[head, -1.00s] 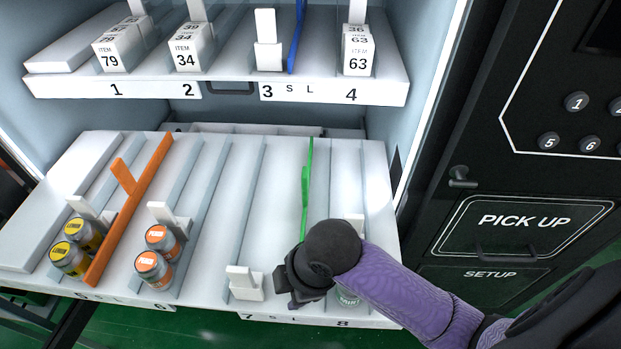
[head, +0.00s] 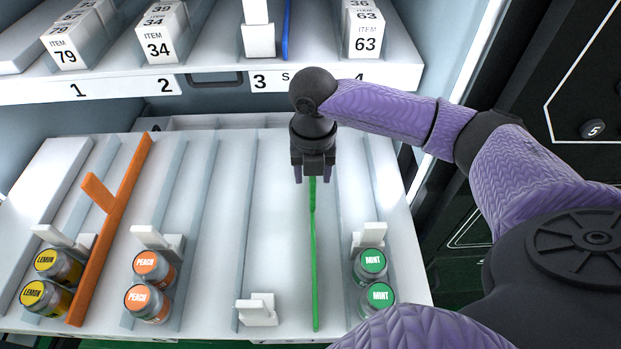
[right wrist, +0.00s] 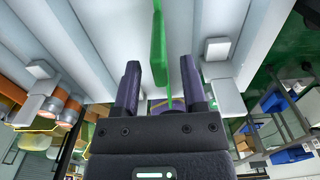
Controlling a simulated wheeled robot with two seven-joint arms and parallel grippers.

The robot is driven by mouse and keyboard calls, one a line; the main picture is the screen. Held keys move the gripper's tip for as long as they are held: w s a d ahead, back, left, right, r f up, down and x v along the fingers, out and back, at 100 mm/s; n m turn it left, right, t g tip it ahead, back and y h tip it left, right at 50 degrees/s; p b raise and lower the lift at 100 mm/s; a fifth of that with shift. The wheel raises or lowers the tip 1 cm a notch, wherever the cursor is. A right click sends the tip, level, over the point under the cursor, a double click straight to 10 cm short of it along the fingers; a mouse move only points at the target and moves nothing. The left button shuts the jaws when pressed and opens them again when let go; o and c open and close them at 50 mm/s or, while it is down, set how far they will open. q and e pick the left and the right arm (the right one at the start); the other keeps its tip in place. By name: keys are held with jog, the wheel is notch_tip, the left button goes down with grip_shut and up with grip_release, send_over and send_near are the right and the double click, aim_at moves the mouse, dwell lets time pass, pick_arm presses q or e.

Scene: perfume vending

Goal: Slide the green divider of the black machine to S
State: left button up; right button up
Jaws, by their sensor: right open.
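The green divider (head: 314,262) stands on the lower white shelf (head: 283,215), between an empty lane with a white pusher (head: 258,310) and the mint lane. My right gripper (head: 313,178) is open over the far part of the divider, pointing down. In the right wrist view, the green divider (right wrist: 159,55) shows between the two spread fingers of my right gripper (right wrist: 160,85); I cannot tell whether they touch it. The S and L marks on the lower shelf's front edge are not readable now. My left gripper is out of view.
Two mint jars (head: 376,280) stand just right of the divider. Peach jars (head: 151,285), an orange divider (head: 108,230) and lemon jars (head: 50,282) are to the left. The upper shelf (head: 215,84) with a blue divider (head: 286,30) overhangs the back.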

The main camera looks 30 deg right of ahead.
jog(key=shift+f, duration=0.95)
jog(key=shift+c, duration=0.3)
grip_shut()
dwell(0.4)
